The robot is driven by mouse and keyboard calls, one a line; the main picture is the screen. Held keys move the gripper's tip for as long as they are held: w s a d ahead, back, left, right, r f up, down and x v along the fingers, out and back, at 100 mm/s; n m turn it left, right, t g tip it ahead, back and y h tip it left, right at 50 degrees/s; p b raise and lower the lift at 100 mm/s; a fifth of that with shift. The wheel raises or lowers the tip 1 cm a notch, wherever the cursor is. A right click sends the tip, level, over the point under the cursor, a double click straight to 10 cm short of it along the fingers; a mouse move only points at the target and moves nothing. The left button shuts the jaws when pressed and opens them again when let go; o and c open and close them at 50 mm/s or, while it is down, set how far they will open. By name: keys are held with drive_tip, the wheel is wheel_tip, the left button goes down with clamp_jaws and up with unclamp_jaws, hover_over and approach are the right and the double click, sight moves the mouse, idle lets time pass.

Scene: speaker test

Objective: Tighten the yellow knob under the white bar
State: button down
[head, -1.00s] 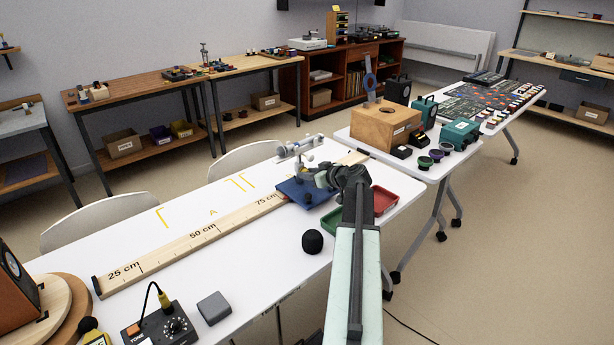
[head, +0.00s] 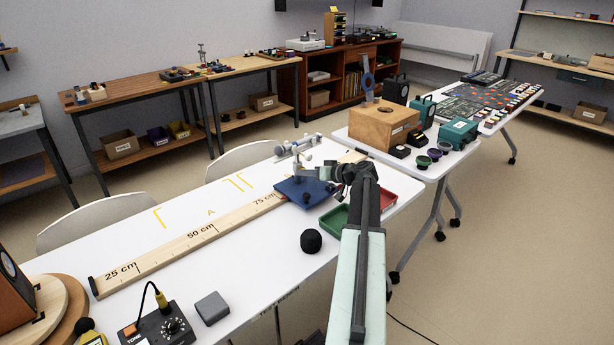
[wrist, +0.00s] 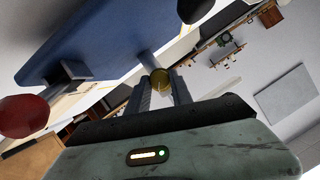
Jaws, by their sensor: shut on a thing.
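A short grey stem runs from the knob toward a blue plate (wrist: 100,38). In the head view the blue plate (head: 300,192) lies on the white table and carries a stand with a white bar (head: 298,146) on top. My gripper (head: 328,177) reaches in from the right side of this stand. The yellow knob is hidden or too small to make out in the head view.
A wooden ruler (head: 190,239) runs along the table to the blue plate. Green (head: 333,221) and red (head: 388,200) trays lie beside my arm. A red rounded thing (wrist: 22,115) shows at left in the wrist view.

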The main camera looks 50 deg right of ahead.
drive_tip(key=shift+w+m+y, duration=0.1)
drive_tip(key=shift+m+y, duration=0.2)
drive_tip(key=shift+m, duration=0.1)
drive_tip(key=c, duration=1.1)
unclamp_jaws()
drive_tip(key=p+v, duration=0.2)
drive_tip(key=v, duration=0.5)
drive_tip(key=shift+r, duration=0.2)
drive_tip(key=shift+s, duration=0.4)
drive_tip(key=shift+f, duration=0.1)
